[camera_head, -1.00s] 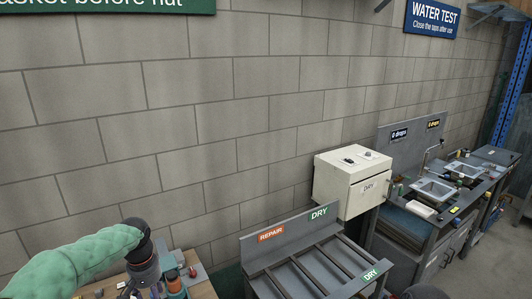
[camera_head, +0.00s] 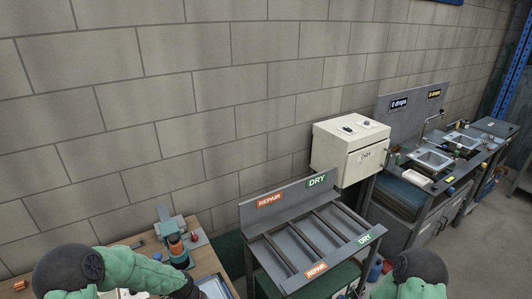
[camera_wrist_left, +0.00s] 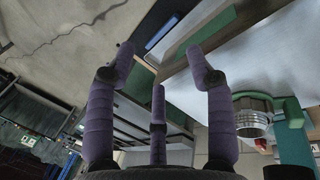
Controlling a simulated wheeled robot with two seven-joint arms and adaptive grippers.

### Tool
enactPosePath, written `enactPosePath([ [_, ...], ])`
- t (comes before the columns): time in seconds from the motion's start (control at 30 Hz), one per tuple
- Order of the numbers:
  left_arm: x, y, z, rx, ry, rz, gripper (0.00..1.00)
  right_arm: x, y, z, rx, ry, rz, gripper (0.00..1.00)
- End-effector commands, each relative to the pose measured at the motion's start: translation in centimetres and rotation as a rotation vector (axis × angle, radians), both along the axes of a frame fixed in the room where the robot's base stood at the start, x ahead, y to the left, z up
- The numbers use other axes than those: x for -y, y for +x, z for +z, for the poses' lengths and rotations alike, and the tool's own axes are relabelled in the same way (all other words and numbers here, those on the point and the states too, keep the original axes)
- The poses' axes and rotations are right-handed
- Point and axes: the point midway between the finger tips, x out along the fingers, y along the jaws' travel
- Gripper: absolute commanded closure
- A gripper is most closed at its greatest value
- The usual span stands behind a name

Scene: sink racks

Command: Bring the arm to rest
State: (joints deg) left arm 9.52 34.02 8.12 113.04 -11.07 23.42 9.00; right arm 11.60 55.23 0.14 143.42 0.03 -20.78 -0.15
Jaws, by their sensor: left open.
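My left arm (camera_head: 125,268), in a green sleeve, comes in at the bottom left of the head view. Its elbow is raised and its dark wrist end points right, low at the bottom edge. The left gripper's fingers are out of sight there. In the left wrist view the left gripper (camera_wrist_left: 160,65) has its purple fingers spread apart with nothing between them. My right arm (camera_head: 408,284) shows only as a green sleeve and dark joint at the bottom edge; its gripper is not in view.
A wooden bench (camera_head: 205,252) with a teal tool (camera_head: 178,247) lies by the left arm. A grey rack (camera_head: 290,212) with REPAIR and DRY labels stands at the centre. A cream box (camera_head: 348,152) and sinks (camera_head: 430,159) are to the right. A block wall (camera_head: 200,100) stands behind.

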Motion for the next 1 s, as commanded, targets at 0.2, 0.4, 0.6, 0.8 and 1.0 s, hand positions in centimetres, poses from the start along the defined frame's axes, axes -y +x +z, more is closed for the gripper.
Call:
enactPosePath([
  [0.2,5.2,-8.3,-7.2,-0.008,-0.074,0.015,0.46,0.0,0.0,0.0,0.000,0.000,0.000,0.42],
  [0.4,7.3,-14.3,-9.9,-0.009,-0.084,0.041,0.46,0.0,0.0,0.0,0.000,0.000,0.000,0.42],
  [0.6,8.0,-18.3,-11.6,-0.002,-0.074,0.055,0.46,0.0,0.0,-0.7,0.000,0.000,0.000,0.42],
  [0.8,8.0,-18.1,-14.8,-0.002,-0.075,0.055,0.46,0.0,0.0,-4.0,-0.001,0.000,0.000,0.42],
  [1.0,8.0,-18.0,-18.7,-0.002,-0.075,0.055,0.46,0.0,0.0,-7.9,0.000,0.000,0.000,0.42],
])
